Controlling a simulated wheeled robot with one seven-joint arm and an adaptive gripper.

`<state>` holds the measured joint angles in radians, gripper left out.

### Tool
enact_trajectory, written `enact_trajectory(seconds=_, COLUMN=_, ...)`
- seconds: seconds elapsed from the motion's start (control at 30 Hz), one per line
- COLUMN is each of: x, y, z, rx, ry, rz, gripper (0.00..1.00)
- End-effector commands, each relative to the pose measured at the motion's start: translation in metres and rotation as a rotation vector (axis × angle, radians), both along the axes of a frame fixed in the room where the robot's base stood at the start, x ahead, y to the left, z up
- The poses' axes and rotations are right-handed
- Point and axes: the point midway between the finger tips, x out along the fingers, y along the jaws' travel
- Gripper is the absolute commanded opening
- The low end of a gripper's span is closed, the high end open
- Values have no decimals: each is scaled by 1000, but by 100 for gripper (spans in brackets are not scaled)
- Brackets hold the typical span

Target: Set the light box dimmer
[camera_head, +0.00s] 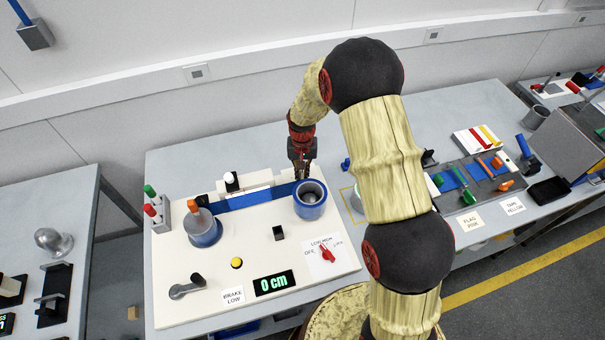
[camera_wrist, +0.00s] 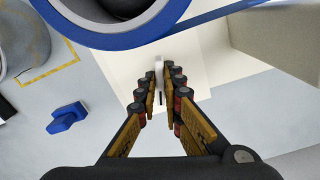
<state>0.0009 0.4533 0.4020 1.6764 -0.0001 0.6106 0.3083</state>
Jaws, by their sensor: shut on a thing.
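My gripper (camera_head: 302,172) is at the back right of the white board (camera_head: 210,290), just behind the blue-rimmed roller (camera_head: 310,200). In the wrist view its fingers (camera_wrist: 159,88) are closed on a small pale upright tab (camera_wrist: 158,68), likely the dimmer's handle, over the white surface. The fingers hide most of it, and I cannot read its setting. A pale box (camera_head: 245,188) stands behind the blue band and also shows in the wrist view (camera_wrist: 285,35). It may be the light box; I cannot tell whether it is lit.
The blue band (camera_head: 250,200) runs between two rollers close by my gripper. A red rotary switch (camera_head: 327,254), a 0 cm display (camera_head: 273,282) and a crank (camera_head: 186,287) are on the board. A tool tray (camera_head: 470,182) is at right.

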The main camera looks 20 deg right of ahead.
Motion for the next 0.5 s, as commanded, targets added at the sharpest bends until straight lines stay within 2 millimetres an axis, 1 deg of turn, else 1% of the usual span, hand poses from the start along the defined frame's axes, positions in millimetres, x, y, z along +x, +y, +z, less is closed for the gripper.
enact_trajectory(seconds=0.5, x=3, y=2, z=1, rx=0, ry=-5, rz=-472, gripper=0)
